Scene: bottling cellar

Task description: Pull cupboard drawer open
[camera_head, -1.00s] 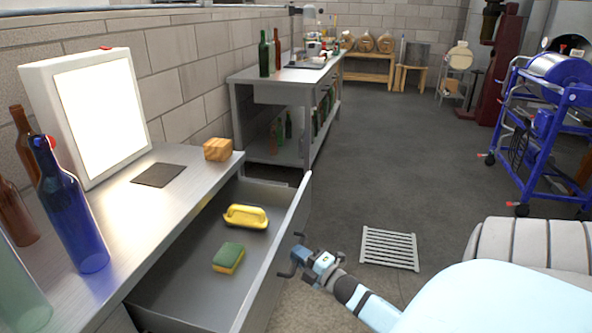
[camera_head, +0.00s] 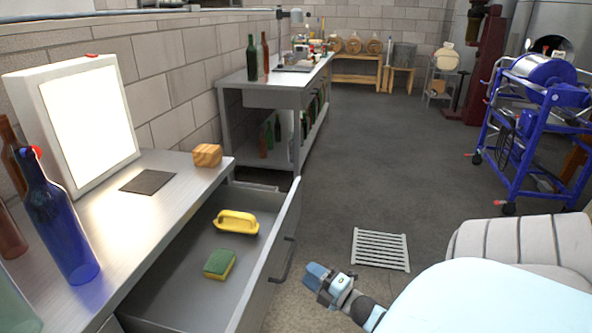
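The cupboard drawer (camera_head: 262,262) stands pulled well out from under the steel worktop (camera_head: 190,178). Inside it lie a yellow-handled brush (camera_head: 237,222) and a green and yellow sponge (camera_head: 219,264). The dark bar handle (camera_head: 287,262) on the drawer's front is bare. My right gripper (camera_head: 312,275) is to the right of the handle, a small gap away from it, and holds nothing that I can see. Its fingers are too small and turned to show whether they are apart. My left gripper is not in view.
On the worktop stand a blue bottle (camera_head: 58,225), brown bottles, a lit panel (camera_head: 88,125), a dark mat (camera_head: 148,181) and a wooden block (camera_head: 207,155). A floor grate (camera_head: 381,249) lies right of the drawer. A blue trolley (camera_head: 535,130) stands at right. The middle floor is clear.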

